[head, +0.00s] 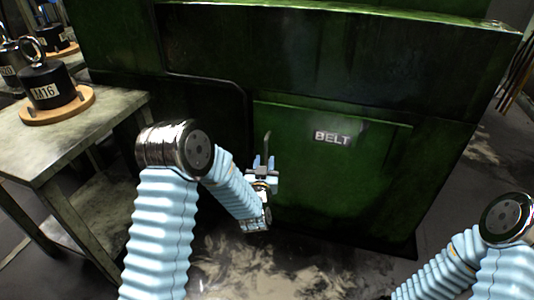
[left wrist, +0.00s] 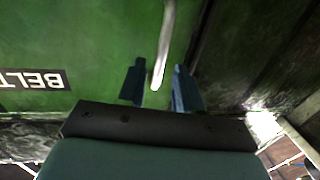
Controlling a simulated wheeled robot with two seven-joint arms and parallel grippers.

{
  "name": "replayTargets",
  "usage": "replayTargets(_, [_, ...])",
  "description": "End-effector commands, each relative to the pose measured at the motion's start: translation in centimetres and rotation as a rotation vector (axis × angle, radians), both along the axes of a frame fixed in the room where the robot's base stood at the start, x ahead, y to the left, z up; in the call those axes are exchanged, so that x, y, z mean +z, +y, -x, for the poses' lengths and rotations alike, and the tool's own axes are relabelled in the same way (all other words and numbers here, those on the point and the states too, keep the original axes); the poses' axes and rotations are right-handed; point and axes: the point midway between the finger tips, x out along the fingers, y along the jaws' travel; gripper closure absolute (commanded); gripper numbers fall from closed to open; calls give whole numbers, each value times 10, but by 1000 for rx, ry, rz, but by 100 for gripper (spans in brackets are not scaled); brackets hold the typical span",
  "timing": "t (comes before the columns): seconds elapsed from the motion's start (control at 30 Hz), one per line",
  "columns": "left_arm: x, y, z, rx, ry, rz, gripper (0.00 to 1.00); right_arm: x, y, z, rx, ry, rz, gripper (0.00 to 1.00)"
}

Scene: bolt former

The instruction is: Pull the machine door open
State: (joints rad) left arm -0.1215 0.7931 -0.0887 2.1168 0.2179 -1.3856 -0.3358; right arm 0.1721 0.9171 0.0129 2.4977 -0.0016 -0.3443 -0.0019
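The green machine door (head: 340,195) carries a BELT label (head: 333,138) and looks closed. Its metal handle (head: 267,141) is a slim upright bar near the door's left edge. My left gripper (head: 264,162) is at the handle's lower part. In the left wrist view the handle (left wrist: 165,45) reaches down between the two dark-blue fingers (left wrist: 159,83), with a gap visible on the left side and a narrow one on the right. The fingers stand apart and do not look clamped on it. My right arm shows at the right edge; its gripper is out of view.
A worktable (head: 70,135) at the left bears a black weight marked M16 (head: 48,86) on a round wooden base (head: 58,106). The green machine body (head: 300,55) rises above the door. The stained floor (head: 300,265) in front of the door looks clear.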

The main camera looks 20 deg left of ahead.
Motion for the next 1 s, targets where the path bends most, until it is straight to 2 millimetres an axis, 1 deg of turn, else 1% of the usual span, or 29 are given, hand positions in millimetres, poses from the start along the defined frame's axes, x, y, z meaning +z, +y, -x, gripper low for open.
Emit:
replayTargets(0.03, [0, 3, -11, 3, -2, 0, 66, -1, 0, 0, 0, 0, 0, 25])
replayTargets(0.1, [0, 5, -24, 2, -2, 0, 66, -1, 0, 0, 0, 0, 0, 25])
replayTargets(0.2, [-1, 7, -39, 1, -1, 0, 66, -2, 0, 0, 0, -1, 0, 25])
replayTargets(0.3, [0, 8, -49, 1, 0, 0, 66, -2, 0, 0, 0, -1, 0, 25])
replayTargets(0.43, [-1, 9, -55, 0, 1, 0, 66, -2, 0, 0, -1, -1, 0, 25])
replayTargets(0.67, [-1, 9, -55, 0, 2, 0, 66, -2, 0, 0, 0, -1, 0, 25])
replayTargets(0.9, [0, 9, -55, 0, 1, 0, 100, -2, 0, 0, 0, -1, 0, 25])
replayTargets(1.0, [0, 9, -55, 0, 1, 0, 100, -2, 0, 0, 0, -1, 0, 25])
